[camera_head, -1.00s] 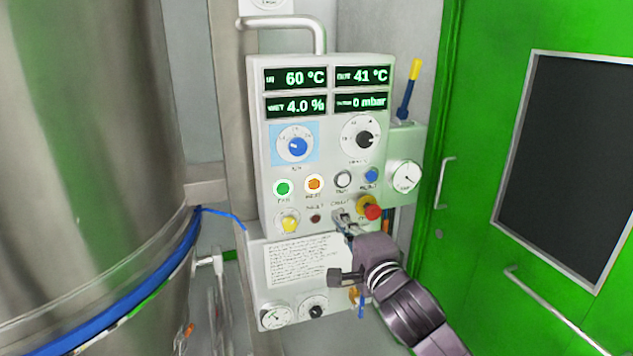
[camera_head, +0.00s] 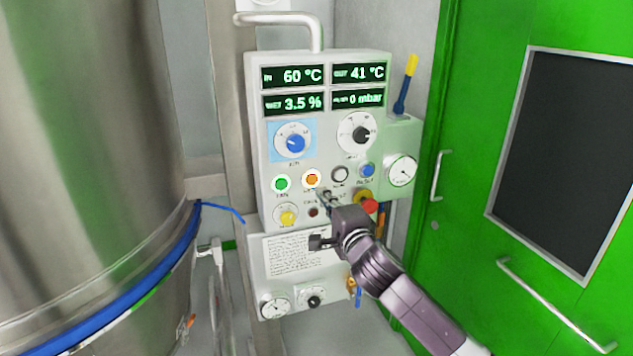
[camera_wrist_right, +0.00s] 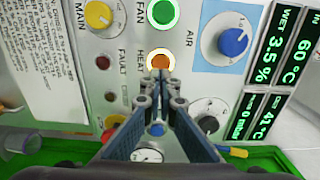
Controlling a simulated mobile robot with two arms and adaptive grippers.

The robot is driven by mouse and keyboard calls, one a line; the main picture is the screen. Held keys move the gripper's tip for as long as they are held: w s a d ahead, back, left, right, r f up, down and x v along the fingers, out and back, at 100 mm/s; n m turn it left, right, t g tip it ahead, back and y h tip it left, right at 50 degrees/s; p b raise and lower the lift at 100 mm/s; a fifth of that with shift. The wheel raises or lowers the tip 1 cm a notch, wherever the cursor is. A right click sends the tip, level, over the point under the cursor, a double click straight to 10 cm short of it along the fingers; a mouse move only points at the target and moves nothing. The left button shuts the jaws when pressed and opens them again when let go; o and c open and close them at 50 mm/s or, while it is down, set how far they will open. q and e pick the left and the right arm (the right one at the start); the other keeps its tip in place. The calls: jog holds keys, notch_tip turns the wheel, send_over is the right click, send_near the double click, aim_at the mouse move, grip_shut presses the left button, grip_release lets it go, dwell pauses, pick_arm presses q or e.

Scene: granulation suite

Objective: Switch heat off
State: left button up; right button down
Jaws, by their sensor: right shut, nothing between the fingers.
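The heat button (camera_head: 312,180) is orange with a bright lit ring, on the control panel (camera_head: 262,215) beside the green fan button (camera_head: 281,184). It also shows in the right wrist view (camera_wrist_right: 160,59), with the label HEAT by it. My right gripper (camera_head: 323,193) is shut and empty, its fingertips just below and right of the heat button. In the right wrist view the fingertips (camera_wrist_right: 160,78) point at the heat button and overlap its lower edge. I cannot tell if they touch it. My left gripper is not in view.
A yellow main knob (camera_head: 286,215), a red emergency knob (camera_head: 369,206), a blue reset button (camera_head: 367,170) and dials are close by on the panel. A large steel vessel (camera_head: 80,130) stands left and a green door (camera_head: 465,200) right.

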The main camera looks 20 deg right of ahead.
aim_at(313, 181)
jog(key=w+p, duration=0.1)
jog(key=w, duration=0.2)
jog(key=shift+w+r, duration=0.15)
jog(key=shift+w, duration=0.15)
jog(key=shift+w+a+p, duration=0.1)
jog(key=shift+w+p, duration=0.3)
jog(key=shift+w, duration=0.45)
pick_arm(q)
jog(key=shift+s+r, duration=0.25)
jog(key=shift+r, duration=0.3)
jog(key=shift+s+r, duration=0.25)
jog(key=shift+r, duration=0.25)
